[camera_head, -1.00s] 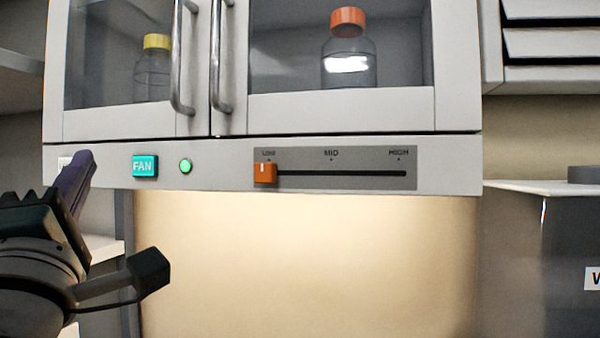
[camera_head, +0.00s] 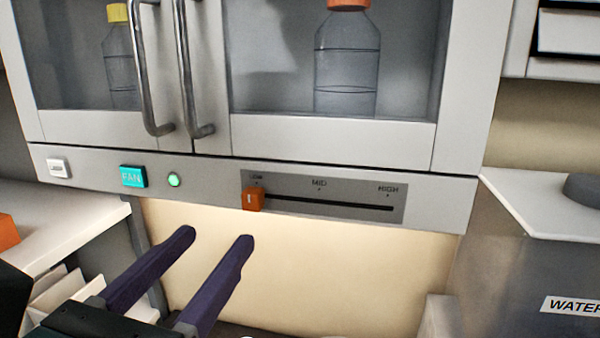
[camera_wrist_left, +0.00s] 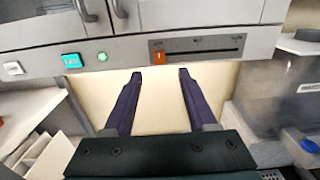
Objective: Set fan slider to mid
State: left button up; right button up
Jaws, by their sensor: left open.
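The orange fan slider knob (camera_head: 253,199) sits at the LOW end of its dark slot on the grey slider panel (camera_head: 350,193). MID is marked near the panel's middle and HIGH at its right end. My left gripper (camera_head: 218,238) is open and empty, below and slightly left of the knob, with its two purple fingers apart and pointing toward the cabinet. In the left wrist view the knob (camera_wrist_left: 158,57) shows beyond and between the open fingertips (camera_wrist_left: 160,73). The gripper does not touch the knob. My right gripper is not in view.
A teal FAN button (camera_head: 133,176) and a lit green light (camera_head: 174,180) are left of the panel. Door handles (camera_head: 187,70) hang above. A counter (camera_head: 70,230) stands at left and a grey unit labelled WATER (camera_head: 540,270) at right. Bottles stand behind the glass.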

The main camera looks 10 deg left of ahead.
aim_at(249, 199)
pick_arm(q)
jog(key=w+p, duration=0.1)
jog(key=w, duration=0.7)
jog(key=shift+w+d, duration=0.1)
jog(key=shift+w, duration=0.3)
jog(key=shift+c, duration=0.2)
grip_shut()
dwell(0.7)
